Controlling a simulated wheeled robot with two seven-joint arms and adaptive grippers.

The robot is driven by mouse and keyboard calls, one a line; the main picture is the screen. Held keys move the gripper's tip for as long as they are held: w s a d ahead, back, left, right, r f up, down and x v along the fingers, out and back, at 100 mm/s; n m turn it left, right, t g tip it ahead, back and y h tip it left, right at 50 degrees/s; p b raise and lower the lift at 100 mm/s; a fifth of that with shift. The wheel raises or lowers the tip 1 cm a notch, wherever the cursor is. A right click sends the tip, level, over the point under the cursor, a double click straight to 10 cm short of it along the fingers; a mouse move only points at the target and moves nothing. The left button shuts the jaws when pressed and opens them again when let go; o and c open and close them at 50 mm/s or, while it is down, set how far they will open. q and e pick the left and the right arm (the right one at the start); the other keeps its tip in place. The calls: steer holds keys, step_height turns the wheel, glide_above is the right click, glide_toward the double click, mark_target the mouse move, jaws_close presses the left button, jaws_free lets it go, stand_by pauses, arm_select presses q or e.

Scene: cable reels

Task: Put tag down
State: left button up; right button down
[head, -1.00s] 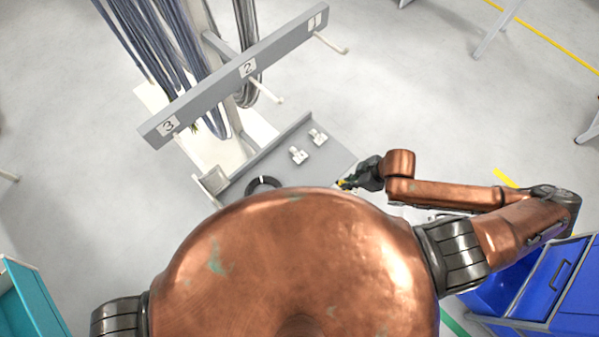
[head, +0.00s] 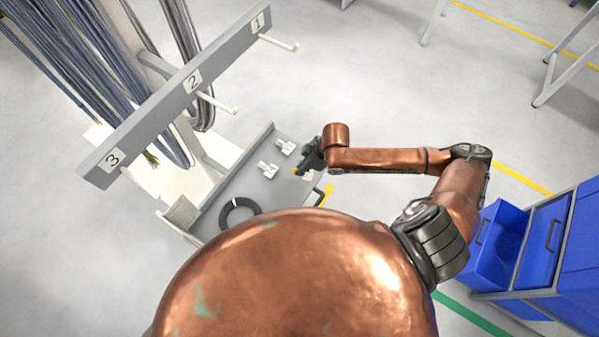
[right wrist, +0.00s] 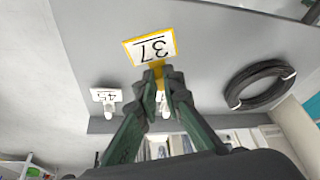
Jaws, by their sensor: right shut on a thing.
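My right gripper (head: 306,164) is over the right end of the grey tray (head: 243,160). In the right wrist view the gripper (right wrist: 161,82) is shut on a yellow-edged white tag marked 37 (right wrist: 150,47). The tag is held out past the fingertips, above the grey surface; whether it touches cannot be told. In the head view only a small yellow bit of it shows. Two small white pieces (head: 268,169) (head: 285,146) stand on the tray; in the right wrist view one carries a label 45 (right wrist: 106,95), and the other is mostly hidden behind the fingers. My left gripper is out of view.
A black cable coil (head: 238,212) lies on the tray, also seen in the right wrist view (right wrist: 260,85). A grey rack bar numbered 1 to 3 (head: 170,105) with pegs rises at left, beside hanging cables (head: 60,50). Blue bins (head: 540,240) stand at right.

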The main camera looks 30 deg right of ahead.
steer(key=shift+w+f, duration=0.25)
steer(key=shift+f, duration=1.6)
steer(key=shift+f, duration=0.1)
steer(key=c, duration=2.1)
jaws_free()
steer(key=v, duration=1.2)
steer(key=shift+p, duration=0.3)
steer(key=shift+a, duration=0.1)
